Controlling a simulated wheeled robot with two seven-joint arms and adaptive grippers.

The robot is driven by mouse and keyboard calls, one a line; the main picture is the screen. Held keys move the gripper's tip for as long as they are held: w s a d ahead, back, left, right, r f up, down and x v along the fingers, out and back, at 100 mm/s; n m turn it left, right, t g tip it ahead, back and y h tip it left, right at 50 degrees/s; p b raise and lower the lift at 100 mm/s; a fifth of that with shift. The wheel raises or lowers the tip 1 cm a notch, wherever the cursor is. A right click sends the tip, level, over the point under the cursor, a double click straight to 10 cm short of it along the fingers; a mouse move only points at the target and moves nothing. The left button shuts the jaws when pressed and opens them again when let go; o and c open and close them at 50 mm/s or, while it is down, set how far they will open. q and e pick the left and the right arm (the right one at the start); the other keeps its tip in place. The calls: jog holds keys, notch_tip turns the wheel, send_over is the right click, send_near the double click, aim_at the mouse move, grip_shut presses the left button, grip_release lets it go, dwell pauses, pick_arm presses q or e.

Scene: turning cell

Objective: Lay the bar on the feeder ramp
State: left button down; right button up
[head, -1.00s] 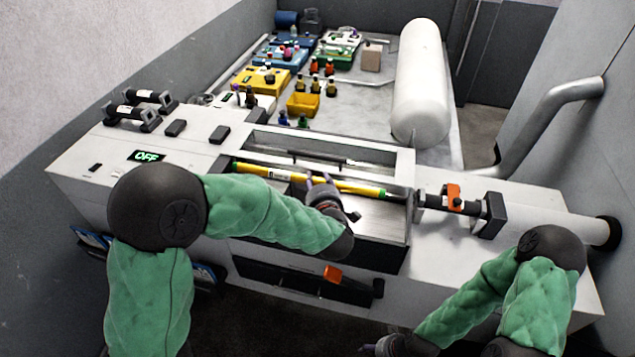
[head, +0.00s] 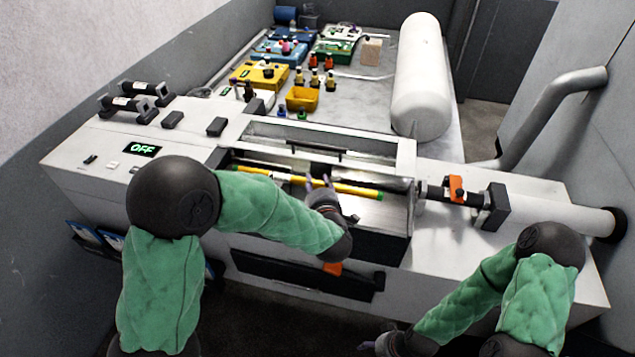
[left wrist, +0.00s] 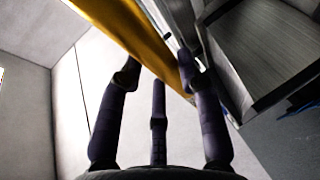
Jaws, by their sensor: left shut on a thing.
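The bar (head: 357,189) is long and yellow with a green band near its right end. It lies lengthwise over the open bay of the white machine. My left gripper (head: 318,184) is shut on it near its middle. In the left wrist view the bar (left wrist: 125,22) runs across the fingers (left wrist: 160,75). The feeder ramp seems to be the grey metal surface (head: 382,217) in the bay, just below the bar; whether the bar touches it I cannot tell. My right gripper (head: 375,347) is at the bottom edge, dark and small, its fingers unclear.
A clear-windowed cover frame (head: 405,165) stands behind the bay. An orange-clamped shaft (head: 456,189) and black block (head: 494,207) are to its right. A white cylinder (head: 421,80), yellow bin (head: 302,98) and coloured trays stand behind. A display (head: 142,149) reads OFF.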

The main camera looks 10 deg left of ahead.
pick_arm(q)
jog(key=shift+w+f+b, duration=0.1)
jog(key=shift+f+b, duration=0.25)
jog(key=shift+f, duration=0.15)
jog(key=f+b, duration=0.1)
jog(key=b, duration=0.1)
jog(key=f+b, duration=0.1)
jog(key=f, duration=0.1)
jog(key=shift+s+f+b, duration=0.25)
jog(key=shift+s+b, duration=0.1)
pick_arm(e)
jog(key=f, duration=0.4)
jog(key=shift+s+f, duration=0.25)
pick_arm(q)
jog(key=shift+f, duration=0.15)
pick_arm(e)
jog(key=o, duration=0.8)
jog(key=shift+c, duration=0.2)
